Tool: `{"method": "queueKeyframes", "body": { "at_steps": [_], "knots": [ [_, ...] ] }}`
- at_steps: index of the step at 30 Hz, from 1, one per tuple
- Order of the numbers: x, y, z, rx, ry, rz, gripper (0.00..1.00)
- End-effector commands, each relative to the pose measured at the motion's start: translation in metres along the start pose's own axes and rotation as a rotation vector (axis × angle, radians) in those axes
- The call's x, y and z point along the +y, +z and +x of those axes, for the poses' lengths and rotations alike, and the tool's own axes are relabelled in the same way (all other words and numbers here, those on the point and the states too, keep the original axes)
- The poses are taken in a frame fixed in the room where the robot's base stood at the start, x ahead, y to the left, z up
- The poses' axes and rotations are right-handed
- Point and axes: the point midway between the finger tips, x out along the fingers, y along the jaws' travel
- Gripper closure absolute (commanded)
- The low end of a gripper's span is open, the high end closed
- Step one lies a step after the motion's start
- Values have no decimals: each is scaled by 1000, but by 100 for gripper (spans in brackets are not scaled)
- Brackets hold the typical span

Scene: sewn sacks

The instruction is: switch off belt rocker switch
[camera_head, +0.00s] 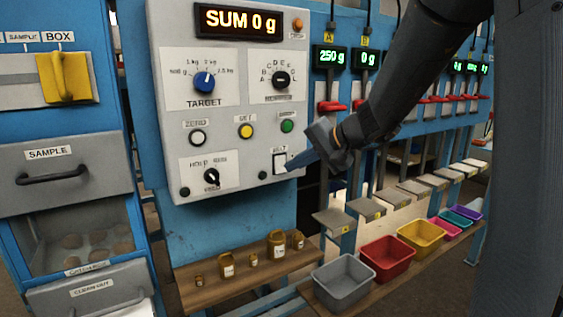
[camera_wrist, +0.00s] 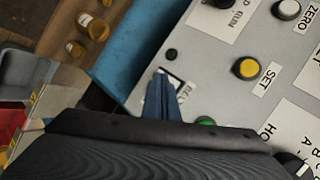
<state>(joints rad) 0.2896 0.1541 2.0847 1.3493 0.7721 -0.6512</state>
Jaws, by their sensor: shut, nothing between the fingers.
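The belt rocker switch (camera_head: 279,162) sits on a white label plate at the lower right of the grey control panel (camera_head: 228,155). In the wrist view its plate (camera_wrist: 183,91) shows just beside the fingertips, partly covered by them. My gripper (camera_head: 289,166) is shut and empty, with its blue fingers pointing at the switch from the right. The fingertips (camera_wrist: 160,74) are at or very close to the switch; I cannot tell whether they touch it. The rocker's position is too small and hidden to tell.
Near the switch are a green button (camera_head: 287,126), a yellow button (camera_head: 246,131) and the hold knob (camera_head: 211,176). Below stand several jars (camera_head: 277,243) on a wooden shelf and a grey bin (camera_head: 343,281). Weighing plates (camera_head: 335,221) line the right side.

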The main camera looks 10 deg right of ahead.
Motion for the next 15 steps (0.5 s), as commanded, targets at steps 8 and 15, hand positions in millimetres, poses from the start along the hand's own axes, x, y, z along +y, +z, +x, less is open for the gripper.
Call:
{"method": "queueKeyframes", "body": {
  "at_steps": [8, 15],
  "knots": [
    [14, 13, -17, 1, -1, 1, 100],
    [20, 20, -26, 0, 0, 0, 100]
  ]
}}
